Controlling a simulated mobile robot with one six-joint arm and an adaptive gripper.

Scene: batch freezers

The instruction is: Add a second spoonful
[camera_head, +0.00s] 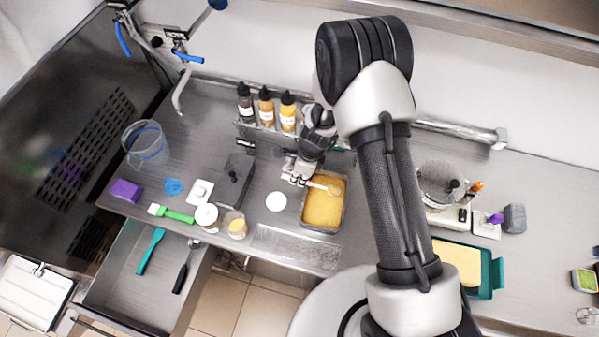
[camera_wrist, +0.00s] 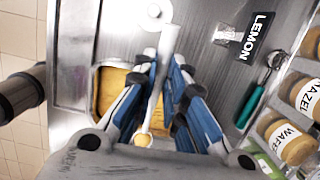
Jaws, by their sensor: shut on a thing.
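My gripper (camera_head: 298,172) is shut on a pale spoon (camera_head: 322,187) at the left edge of a metal tub (camera_head: 344,205) of yellow product (camera_head: 322,208). The spoon reaches over the yellow product; whether its end touches it is unclear. In the wrist view my blue-padded fingers (camera_wrist: 163,75) close around the spoon's handle (camera_wrist: 152,108). The spoon's rounded end (camera_wrist: 143,139) looks yellowish; what lies in it is too small to tell. The fingers partly hide the tub.
Several bottles (camera_head: 265,108) stand in a rack behind my gripper. A white disc (camera_head: 276,201) and small jars (camera_head: 235,222) are to the left. The open drawer (camera_head: 120,283) holds utensils. A green-rimmed tray (camera_head: 497,272) and a purple-knobbed device (camera_head: 487,222) are to the right.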

